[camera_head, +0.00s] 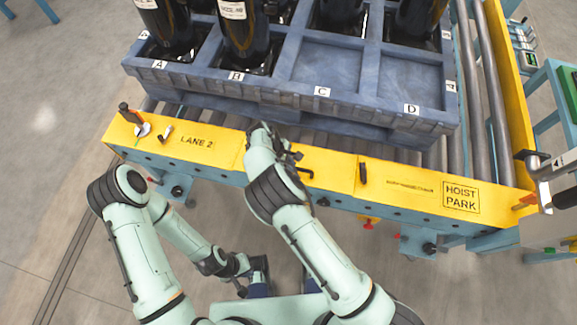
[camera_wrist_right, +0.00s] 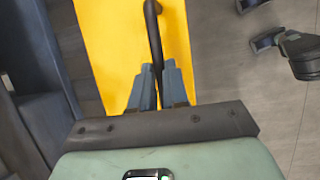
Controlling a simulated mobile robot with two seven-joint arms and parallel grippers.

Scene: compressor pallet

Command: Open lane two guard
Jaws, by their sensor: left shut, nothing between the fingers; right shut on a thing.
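The lane two guard (camera_head: 228,148) is a long yellow panel along the conveyor's front, marked LANE 2. It appears lowered flat. Its black handle (camera_head: 305,172) stands near the middle, beside my right gripper (camera_head: 292,160), which is partly hidden by its own wrist in the head view. In the right wrist view the blue fingers of that gripper (camera_wrist_right: 160,88) are shut around the black handle (camera_wrist_right: 152,25), with yellow panel (camera_wrist_right: 112,45) behind it. My left gripper (camera_head: 257,284) hangs low in front of the conveyor, shut and empty, away from the guard.
A blue crate (camera_head: 285,98) with compartments A to D stands on the rollers behind the guard, holding several dark cylinders. A second black grip (camera_head: 363,173) and a HOIST PARK label (camera_head: 460,196) lie to the right.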

